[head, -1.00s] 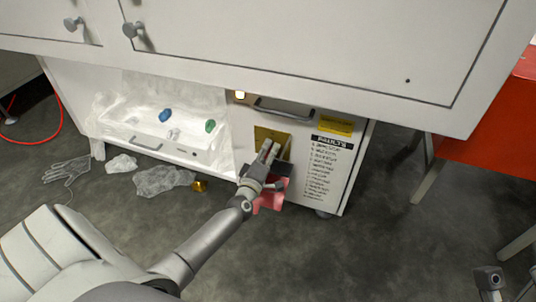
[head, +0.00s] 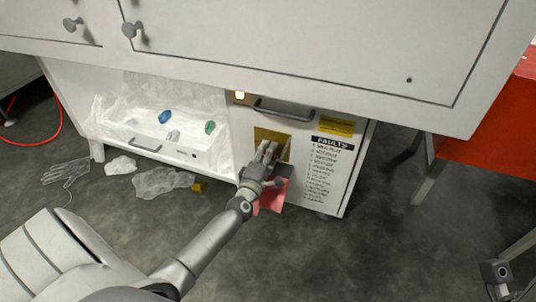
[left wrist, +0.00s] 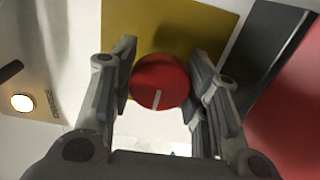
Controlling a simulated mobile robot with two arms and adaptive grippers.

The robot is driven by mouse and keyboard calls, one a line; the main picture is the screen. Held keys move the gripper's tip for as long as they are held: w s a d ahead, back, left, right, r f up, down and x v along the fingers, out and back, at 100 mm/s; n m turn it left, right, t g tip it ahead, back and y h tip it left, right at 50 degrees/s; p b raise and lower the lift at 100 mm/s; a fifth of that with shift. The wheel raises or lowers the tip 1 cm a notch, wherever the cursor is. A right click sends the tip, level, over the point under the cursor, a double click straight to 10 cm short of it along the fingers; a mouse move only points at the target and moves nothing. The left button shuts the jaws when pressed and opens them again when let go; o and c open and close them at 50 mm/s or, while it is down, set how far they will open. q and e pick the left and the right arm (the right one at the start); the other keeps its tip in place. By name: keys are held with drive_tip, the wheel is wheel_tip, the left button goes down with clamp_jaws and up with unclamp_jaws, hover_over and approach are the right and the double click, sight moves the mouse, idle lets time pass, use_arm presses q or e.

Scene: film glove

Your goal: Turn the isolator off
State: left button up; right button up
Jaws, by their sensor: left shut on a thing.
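The isolator is a round red knob (left wrist: 160,82) with a short white line, on a yellow plate (left wrist: 205,22). In the left wrist view the white line runs nearly upright, leaning slightly. My left gripper (left wrist: 160,90) is shut on the red knob, with fingers on both sides of it. In the head view the yellow plate (head: 284,138) is on the front of the white cabinet, and my left gripper (head: 267,152) is in front of it. The knob is hidden there behind the fingers. My right gripper is not clearly seen.
A dark flap (left wrist: 262,50) and a red sheet (left wrist: 295,115) are close beside the gripper. A lit lamp (head: 240,95) and a handle (head: 283,112) are above the plate. A "FAULTS" list (head: 330,147) is to the right. Plastic film (head: 165,181) lies on the floor.

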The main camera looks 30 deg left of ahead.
use_arm(q)
drive_tip(key=o, duration=1)
drive_tip(key=shift+o, duration=0.2)
drive_tip(key=v, duration=1.2)
drive_tip(key=shift+f, duration=0.1)
